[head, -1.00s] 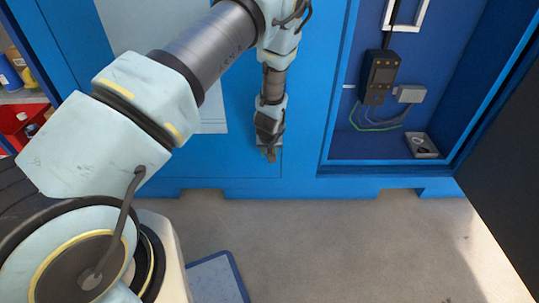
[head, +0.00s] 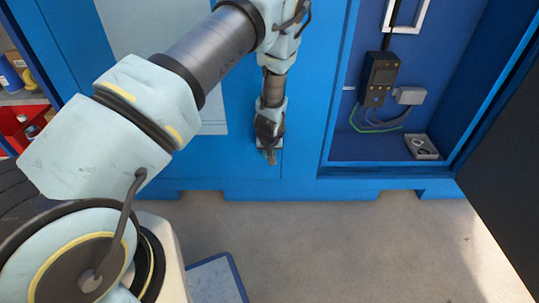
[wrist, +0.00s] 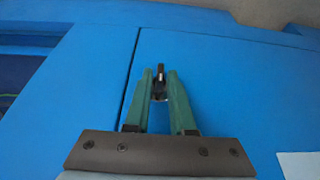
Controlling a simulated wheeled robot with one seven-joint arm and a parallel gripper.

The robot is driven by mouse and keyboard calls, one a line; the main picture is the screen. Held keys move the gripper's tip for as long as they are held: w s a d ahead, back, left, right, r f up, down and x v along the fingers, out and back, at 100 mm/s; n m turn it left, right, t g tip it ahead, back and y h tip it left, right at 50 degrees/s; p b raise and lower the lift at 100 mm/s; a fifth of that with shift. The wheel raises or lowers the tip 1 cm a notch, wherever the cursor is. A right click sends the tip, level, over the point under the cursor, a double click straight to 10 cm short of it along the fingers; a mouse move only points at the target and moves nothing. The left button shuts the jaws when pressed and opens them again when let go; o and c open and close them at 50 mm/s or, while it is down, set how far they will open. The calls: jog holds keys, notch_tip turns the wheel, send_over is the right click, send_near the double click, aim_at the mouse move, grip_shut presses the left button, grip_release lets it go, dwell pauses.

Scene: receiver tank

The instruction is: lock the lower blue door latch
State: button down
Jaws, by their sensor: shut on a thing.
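The lower latch (wrist: 160,76) shows in the wrist view as a small dark handle on the blue door (wrist: 230,85), close beside the dark door seam. My gripper (wrist: 160,88) has its two green fingers closed around the latch, one on each side. In the head view my gripper (head: 270,155) reaches down to the blue cabinet front, low on the door. There the latch is mostly hidden by my gripper, with a pale plate (head: 262,143) partly showing behind it.
An open blue compartment to the right holds a dark control box (head: 379,78), a grey box (head: 409,95) and a small tray (head: 421,147). A dark open door (head: 510,180) stands at far right. Shelves with a red bin (head: 22,120) are at left. The grey floor in front is mostly clear.

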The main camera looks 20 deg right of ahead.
jog(key=shift+s+d+y, duration=0.1)
jog(key=shift+d+y, duration=0.05)
jog(key=shift+y, duration=0.15)
jog(key=shift+s+d+f+m+t+y+b, duration=0.1)
jog(key=shift+d+f+m+t+y+b, duration=0.45)
jog(key=shift+t+y+b, duration=1.5)
jog(key=shift+s+a+f+m+t+y+b, duration=0.1)
jog(key=shift+m+t+y+b, duration=0.85)
jog(key=shift+y+b, duration=2.15)
jog(key=shift+s+d+f+m+t+y+b, duration=0.2)
jog(key=shift+m+t+y+b, duration=0.95)
jog(key=shift+b, duration=2.5)
jog(key=shift+w+f+n+t+y, duration=0.1)
jog(key=shift+n+t+y, duration=0.3)
jog(key=shift+y, duration=0.2)
jog(key=c, duration=0.9)
grip_release()
jog(key=shift+c, duration=0.2)
